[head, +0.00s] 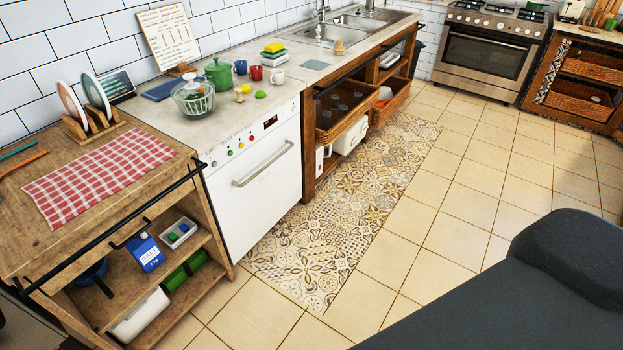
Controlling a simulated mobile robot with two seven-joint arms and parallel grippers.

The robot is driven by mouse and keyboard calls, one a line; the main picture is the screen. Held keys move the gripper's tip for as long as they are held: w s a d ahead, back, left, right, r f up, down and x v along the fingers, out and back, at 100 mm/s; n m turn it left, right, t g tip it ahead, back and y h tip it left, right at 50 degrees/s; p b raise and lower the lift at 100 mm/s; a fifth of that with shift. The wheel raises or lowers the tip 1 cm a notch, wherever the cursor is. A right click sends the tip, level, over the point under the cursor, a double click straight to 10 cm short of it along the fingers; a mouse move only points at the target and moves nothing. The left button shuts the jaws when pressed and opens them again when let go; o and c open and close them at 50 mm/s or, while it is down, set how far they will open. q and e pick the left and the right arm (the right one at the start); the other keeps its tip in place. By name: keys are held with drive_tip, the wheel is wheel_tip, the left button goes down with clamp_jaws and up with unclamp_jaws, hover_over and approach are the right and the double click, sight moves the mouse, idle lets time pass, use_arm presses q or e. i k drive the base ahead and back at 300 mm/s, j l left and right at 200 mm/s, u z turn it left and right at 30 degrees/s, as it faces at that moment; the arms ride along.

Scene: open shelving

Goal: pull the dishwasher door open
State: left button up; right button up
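The white dishwasher (251,200) stands under the counter in the left half of the head view, between a wooden shelf unit and open wooden shelving. Its door is shut and flush with the front. A long silvery bar handle (263,164) runs across the upper door. A control strip (250,135) with coloured buttons and a small red display lies above the handle. Neither gripper is in view, and nothing touches the handle. A dark grey part of my own body fills the lower right corner.
A patterned mat (345,205) lies on the tiled floor (440,240) before the dishwasher, with clear floor around it. The wooden shelf unit (215,230) with a black rail (150,205) adjoins it on the left. Wooden shelving with baskets (345,133) adjoins on the right. An oven (487,55) stands farther back.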

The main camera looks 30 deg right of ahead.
sight(248, 191)
drive_tip(key=z, duration=0.45)
drive_tip(key=u, duration=0.35)
drive_tip(key=i+l+u, duration=0.1)
drive_tip(key=l+u, duration=0.6)
drive_tip(key=l, duration=0.15)
drive_tip(key=l+u, duration=0.25)
drive_tip(key=l, duration=1.85)
drive_tip(key=l+u, duration=0.15)
drive_tip(key=l, duration=1)
drive_tip(key=i+l, duration=0.25)
drive_tip(key=i, duration=0.05)
